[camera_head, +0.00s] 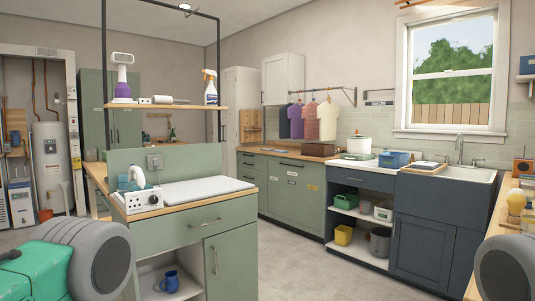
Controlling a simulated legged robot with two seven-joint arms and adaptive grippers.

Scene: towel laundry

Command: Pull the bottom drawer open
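The nearer green unit has one wide drawer (205,224) with a metal handle, also shut, above a door and an open shelf. I cannot tell which drawer the task means. Neither of my grippers shows. Two grey rounded parts at the bottom corners look like mine.
A dark blue sink cabinet (435,232) stands right. Clear floor (300,265) lies between. A green box (30,272) is at lower left.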

